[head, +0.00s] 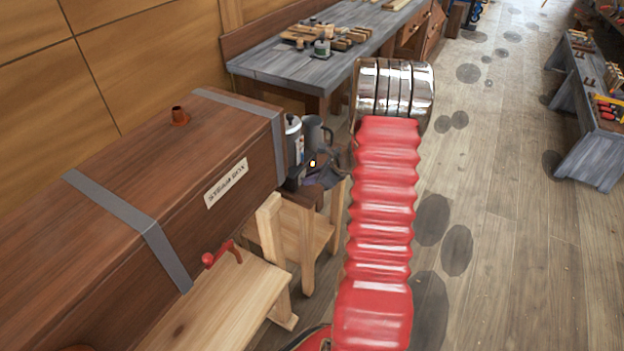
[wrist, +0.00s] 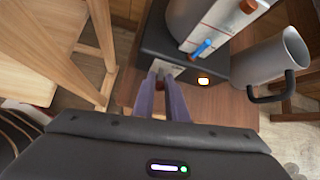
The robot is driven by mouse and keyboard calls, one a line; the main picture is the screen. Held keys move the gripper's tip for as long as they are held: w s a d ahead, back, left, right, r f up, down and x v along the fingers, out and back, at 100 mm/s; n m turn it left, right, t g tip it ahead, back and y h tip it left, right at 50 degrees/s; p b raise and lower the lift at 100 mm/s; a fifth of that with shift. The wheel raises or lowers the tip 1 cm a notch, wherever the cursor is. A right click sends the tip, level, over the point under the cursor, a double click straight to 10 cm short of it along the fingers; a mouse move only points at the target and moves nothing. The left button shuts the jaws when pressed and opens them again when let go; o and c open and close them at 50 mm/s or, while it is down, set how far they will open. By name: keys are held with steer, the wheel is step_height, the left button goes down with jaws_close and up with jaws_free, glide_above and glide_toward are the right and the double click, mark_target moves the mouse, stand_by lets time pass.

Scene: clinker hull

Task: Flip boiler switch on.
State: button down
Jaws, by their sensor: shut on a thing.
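The boiler (head: 294,138) is a pale cylinder with a dark cap, standing on a small wooden stand beside the steam box. In the wrist view its dark base (wrist: 160,47) carries a pale labelled plate, and an amber lamp (wrist: 203,81) on the base glows. The lamp also shows as a bright yellow spot in the head view (head: 312,163). My gripper (wrist: 161,80) has its two purple fingers close together at the plate, shut on the boiler switch, which is mostly hidden between the tips. The switch's position cannot be told. In the head view my gripper (head: 326,178) is beside the boiler, partly hidden.
A grey jug (wrist: 270,60) stands close beside the boiler. A blue-handled tap (wrist: 202,48) sits above the base. The steam box (head: 190,165) and a wooden trestle (head: 215,300) are left. A workbench (head: 300,60) stands behind.

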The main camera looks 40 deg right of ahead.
steer(key=shift+w+r, duration=0.2)
stand_by(0.4)
steer(key=c, duration=1.9)
jaws_free()
steer(key=shift+f, duration=0.1)
steer(key=shift+s, duration=0.1)
steer(key=v, duration=1.3)
steer(key=shift+r, duration=0.4)
steer(key=shift+a+n, duration=0.1)
steer(key=shift+n, duration=0.2)
